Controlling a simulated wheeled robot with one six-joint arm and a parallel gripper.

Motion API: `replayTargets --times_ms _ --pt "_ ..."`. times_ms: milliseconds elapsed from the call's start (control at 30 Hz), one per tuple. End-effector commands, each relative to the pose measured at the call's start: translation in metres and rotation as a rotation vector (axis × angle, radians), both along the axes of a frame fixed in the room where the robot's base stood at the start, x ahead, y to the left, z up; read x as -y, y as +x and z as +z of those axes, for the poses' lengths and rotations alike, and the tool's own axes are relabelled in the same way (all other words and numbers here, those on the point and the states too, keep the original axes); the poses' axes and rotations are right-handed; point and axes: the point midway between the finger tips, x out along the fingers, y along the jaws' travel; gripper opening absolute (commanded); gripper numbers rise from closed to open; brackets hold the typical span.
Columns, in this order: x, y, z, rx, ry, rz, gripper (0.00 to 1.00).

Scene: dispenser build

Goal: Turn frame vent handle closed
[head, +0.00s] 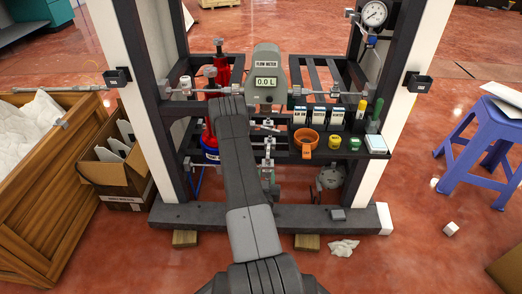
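My arm reaches up from the bottom middle to the dark frame (180,215). Its far part covers the area left of the flow meter, and I cannot make out my gripper's fingers. Metal pipe fittings with small valves (187,84) run along the frame's upper bar, left of the meter. More metal fittings (268,150) run down the middle, just right of my arm. I cannot tell which of these is the vent handle, nor how it is turned. A red bottle-like part (220,58) stands behind the upper bar, partly hidden by fittings.
The flow meter (265,82) reads 0.0 L. A pressure gauge (374,14) is at upper right. A wooden crate (40,190), a cardboard box (115,170) and a blue stool (490,135) flank the frame.

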Motion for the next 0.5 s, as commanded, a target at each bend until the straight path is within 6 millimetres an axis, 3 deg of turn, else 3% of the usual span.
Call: replayTargets --times_ms 167,500 --pt "0.002 0.025 0.000 0.006 0.003 -0.001 0.36" --pt "0.005 0.097 -0.001 0.005 0.002 -0.002 0.36"
